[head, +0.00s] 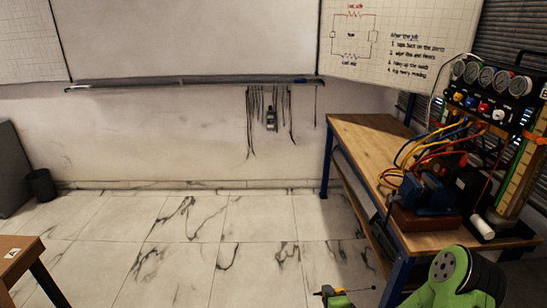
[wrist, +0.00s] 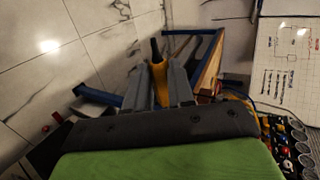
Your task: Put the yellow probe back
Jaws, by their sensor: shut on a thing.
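The yellow probe (wrist: 159,82) stands between the two grey fingers of my gripper (wrist: 160,78) in the wrist view. The fingers are shut on it, and its dark tip points away from the palm. In the head view, part of my gripper (head: 332,293) shows low in the picture, left of the bench, above the floor; the probe is too small to make out clearly there. The gauge rig (head: 490,110) stands on the bench at the right, with round gauges, coloured ports and several hoses. The probe's holder cannot be told from these frames.
The wooden bench (head: 362,135) with blue legs fills the right side. A blue vise-like block (head: 428,192) and a white cylinder (head: 482,227) are on it. Leads (head: 270,118) hang on the wall. The tiled floor (head: 200,225) is clear in the middle.

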